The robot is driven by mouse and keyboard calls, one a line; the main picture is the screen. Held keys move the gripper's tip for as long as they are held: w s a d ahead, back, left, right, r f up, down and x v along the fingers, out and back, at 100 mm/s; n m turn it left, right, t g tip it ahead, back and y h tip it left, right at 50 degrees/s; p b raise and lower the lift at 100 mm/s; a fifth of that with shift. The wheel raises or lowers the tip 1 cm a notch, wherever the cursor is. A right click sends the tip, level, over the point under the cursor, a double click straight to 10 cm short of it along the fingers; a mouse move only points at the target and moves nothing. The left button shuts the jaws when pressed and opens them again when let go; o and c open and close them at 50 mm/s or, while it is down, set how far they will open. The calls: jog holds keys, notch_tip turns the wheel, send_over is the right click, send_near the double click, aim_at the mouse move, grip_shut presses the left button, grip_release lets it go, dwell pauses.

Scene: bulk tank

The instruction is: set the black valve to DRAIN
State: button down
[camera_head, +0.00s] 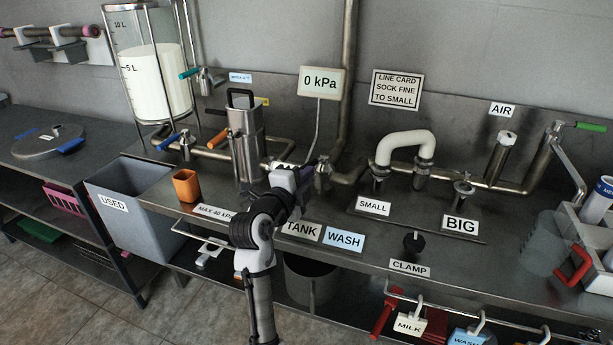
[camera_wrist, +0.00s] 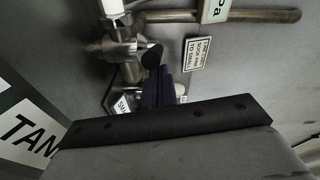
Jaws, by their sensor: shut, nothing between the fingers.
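A steel valve body (camera_head: 322,175) sits on the pipe behind the bench's TANK and WASH labels. In the wrist view, a black rounded handle end (camera_wrist: 152,57) shows at the steel valve body (camera_wrist: 122,48). My gripper (camera_head: 306,172) is in front of this valve in the head view and hides any handle there. In the wrist view, the dark fingers of my gripper (camera_wrist: 161,76) are together and empty, just below the black handle end. I cannot tell whether they touch it. I can read no DRAIN mark, and the handle's setting is unclear.
A steel filter housing (camera_head: 246,145) stands left of my gripper, with an orange cup (camera_head: 187,186) farther left. A white curved pipe (camera_head: 405,147) rises to the right. A black knob (camera_head: 414,243) stands above the CLAMP label (camera_head: 409,268). The front bench strip is mostly clear.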

jog(key=a+m+g+h+b, duration=0.1)
jog(key=b, duration=0.1)
jog(key=w+a+m+h+b, duration=0.1)
jog(key=b, duration=0.2)
jog(key=w+a+m+g+h+b, duration=0.1)
jog(key=h+b, duration=0.1)
jog(key=b, duration=0.1)
jog(key=shift+f+g, duration=0.3)
jog(key=shift+f, duration=0.05)
jog(key=shift+w+a+r+m+g+h+b, duration=0.35)
jog(key=shift+w+a+m+g+h+b, duration=0.3)
jog(key=shift+b, duration=0.85)
